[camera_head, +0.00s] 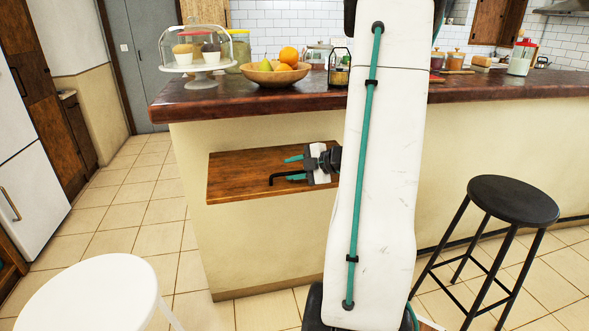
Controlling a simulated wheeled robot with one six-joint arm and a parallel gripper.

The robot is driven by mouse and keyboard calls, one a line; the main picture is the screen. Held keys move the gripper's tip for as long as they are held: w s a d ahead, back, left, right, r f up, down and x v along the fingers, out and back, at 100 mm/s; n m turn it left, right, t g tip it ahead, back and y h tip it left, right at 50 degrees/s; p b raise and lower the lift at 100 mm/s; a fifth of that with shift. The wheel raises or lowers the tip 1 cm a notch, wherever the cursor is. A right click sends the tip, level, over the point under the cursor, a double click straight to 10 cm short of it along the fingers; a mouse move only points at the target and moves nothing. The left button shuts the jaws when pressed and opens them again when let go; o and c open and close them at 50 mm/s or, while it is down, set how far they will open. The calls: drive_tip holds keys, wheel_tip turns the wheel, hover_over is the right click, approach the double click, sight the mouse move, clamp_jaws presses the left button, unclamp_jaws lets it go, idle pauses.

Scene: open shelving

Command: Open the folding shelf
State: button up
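The folding shelf (235,175) is a brown wooden panel on the cream front of the counter, left of centre. Its upper edge meets the counter front and its lower edge appears to stand out from it; I cannot tell the exact angle. My gripper (288,168) points left in front of the panel's right part. Its two teal fingers are apart with nothing visible between them. A thin black bent bar (284,177) shows by the lower finger; I cannot tell whether it belongs to the shelf. My white arm hides the area right of the shelf.
The counter (215,108) carries a fruit bowl (273,77), a cake stand (198,70) and jars. A black stool (512,200) stands at right and a white round seat (95,295) at lower left. Tiled floor is clear left of the counter.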

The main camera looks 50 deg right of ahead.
drive_tip(key=shift+r, duration=0.1)
drive_tip(key=v, duration=0.7)
drive_tip(key=shift+s, duration=0.35)
